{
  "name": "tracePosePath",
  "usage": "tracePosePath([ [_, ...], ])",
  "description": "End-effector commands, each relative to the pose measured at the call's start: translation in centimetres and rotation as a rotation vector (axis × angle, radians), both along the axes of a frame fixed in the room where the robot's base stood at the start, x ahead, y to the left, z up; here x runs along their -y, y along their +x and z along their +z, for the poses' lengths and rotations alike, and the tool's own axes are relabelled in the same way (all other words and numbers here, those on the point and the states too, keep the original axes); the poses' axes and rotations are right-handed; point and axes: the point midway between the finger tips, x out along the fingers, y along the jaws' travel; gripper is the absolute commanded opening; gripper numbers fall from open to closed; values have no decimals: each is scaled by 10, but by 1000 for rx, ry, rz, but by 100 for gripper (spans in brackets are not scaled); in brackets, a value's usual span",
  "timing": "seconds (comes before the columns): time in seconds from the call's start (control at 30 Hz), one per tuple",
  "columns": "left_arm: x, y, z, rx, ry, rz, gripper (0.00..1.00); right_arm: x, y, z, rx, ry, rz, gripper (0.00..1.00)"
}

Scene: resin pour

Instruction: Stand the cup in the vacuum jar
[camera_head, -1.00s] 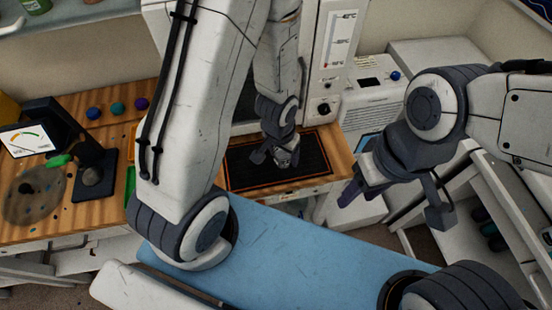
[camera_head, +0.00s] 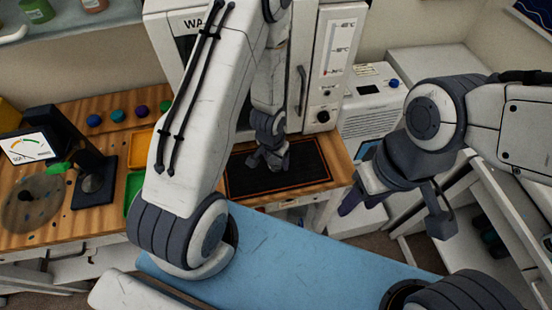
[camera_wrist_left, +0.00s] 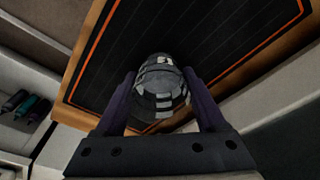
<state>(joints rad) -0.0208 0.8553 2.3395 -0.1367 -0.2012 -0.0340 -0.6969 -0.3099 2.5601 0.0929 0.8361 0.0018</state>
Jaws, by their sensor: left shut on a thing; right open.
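My left gripper (camera_head: 272,163) hangs over the black mat by the oven front. The cup is hidden or too small to make out in the head view. My right gripper (camera_head: 355,198) is open and empty at the right, in front of the white cabinet. I cannot pick out the vacuum jar for certain. A see-through disc with a dark knob (camera_head: 32,203) lies on the bench at the far left; I cannot tell if it belongs to the jar.
The black mat with an orange border (camera_head: 300,172) lies on the wooden bench (camera_head: 75,228). A gauge (camera_head: 28,147) on a dark stand, coloured balls (camera_head: 117,115), and orange (camera_head: 140,150) and green trays (camera_head: 131,192) are left. The white oven (camera_head: 318,75) stands behind. A blue surface (camera_head: 300,252) is in front.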

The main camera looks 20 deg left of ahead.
Motion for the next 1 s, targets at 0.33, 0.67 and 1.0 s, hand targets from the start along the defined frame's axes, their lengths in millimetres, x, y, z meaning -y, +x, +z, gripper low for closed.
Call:
tracePosePath([
  [0.33, 0, 0, -5, 1, 0, 0, 15, 0, 0, -4, 0, 0, 0, 50],
  [0.67, 0, 0, -1, 1, 0, 0, 100, 0, 0, -1, 0, 0, 0, 50],
  [1.0, -1, -4, 45, 8, 0, -2, 100, 0, 0, 3, 0, 0, 0, 50],
])
